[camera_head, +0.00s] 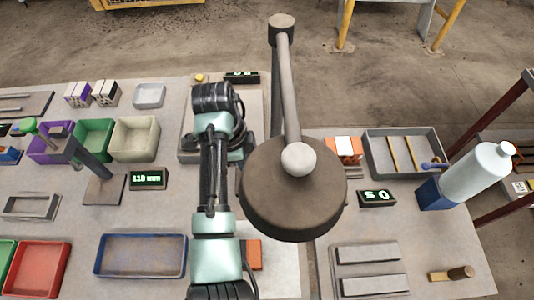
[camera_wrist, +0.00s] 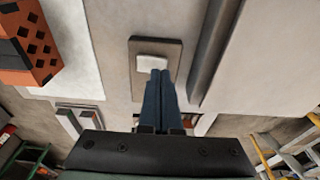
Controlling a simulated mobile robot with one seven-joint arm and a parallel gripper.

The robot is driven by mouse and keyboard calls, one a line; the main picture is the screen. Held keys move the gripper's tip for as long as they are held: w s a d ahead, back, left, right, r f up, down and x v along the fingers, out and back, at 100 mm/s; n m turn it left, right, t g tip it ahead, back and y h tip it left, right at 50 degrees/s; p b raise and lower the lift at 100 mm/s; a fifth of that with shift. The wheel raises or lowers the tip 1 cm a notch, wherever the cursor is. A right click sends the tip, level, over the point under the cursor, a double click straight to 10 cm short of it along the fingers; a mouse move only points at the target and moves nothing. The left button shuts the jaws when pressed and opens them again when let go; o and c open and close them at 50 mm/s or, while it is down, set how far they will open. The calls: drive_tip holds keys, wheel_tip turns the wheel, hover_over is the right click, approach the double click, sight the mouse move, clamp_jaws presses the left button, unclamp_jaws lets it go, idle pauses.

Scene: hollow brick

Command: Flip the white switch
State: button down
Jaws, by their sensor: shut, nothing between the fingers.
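In the wrist view, the white switch (camera_wrist: 152,62) is a small rocker on a grey-brown plate (camera_wrist: 143,45), which lies on a pale surface. My gripper (camera_wrist: 161,73) points at it with its two dark blue fingers together and nothing between them. The fingertips overlap the switch's lower right edge in the picture; I cannot tell whether they touch it. The fingers hide part of the plate's lower right. I cannot make out the switch in the head view, where my arm and a large round lamp cover the middle.
An orange hollow brick (camera_wrist: 28,45) lies left of the plate in the wrist view. A long grey bar (camera_wrist: 213,52) runs close on the right. In the head view, the lamp (camera_head: 293,190) stands beside my arm, and a blue tray (camera_head: 140,256) lies to the left.

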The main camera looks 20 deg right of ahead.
drive_tip(key=shift+f+b, duration=0.35)
drive_tip(key=shift+f, duration=0.25)
drive_tip(key=shift+r, duration=0.1)
wheel_tip(320, 180, up, 7)
drive_tip(key=p, duration=0.6)
drive_tip(key=shift+p, duration=0.4)
idle(0.4)
